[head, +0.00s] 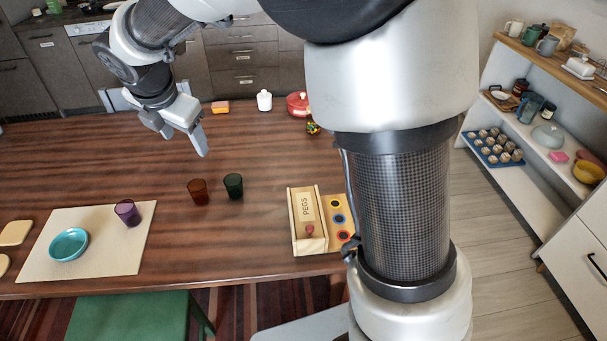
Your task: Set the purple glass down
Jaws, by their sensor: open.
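The purple glass (128,212) stands upright on the cream placemat (87,266), near the mat's right side. A teal bowl (69,245) sits on the same mat to the left of the glass. My gripper (184,145) is open and empty, held above the table farther back and to the right of the glass. It is well apart from the glass and touches nothing that I can see.
A brown glass (198,191) and a green glass (233,186) stand mid-table. A wooden pegs box (308,233) lies to their right. An orange block (220,107), a white jar (264,100) and a red pot (298,104) line the back edge. A green chair (130,318) stands in front.

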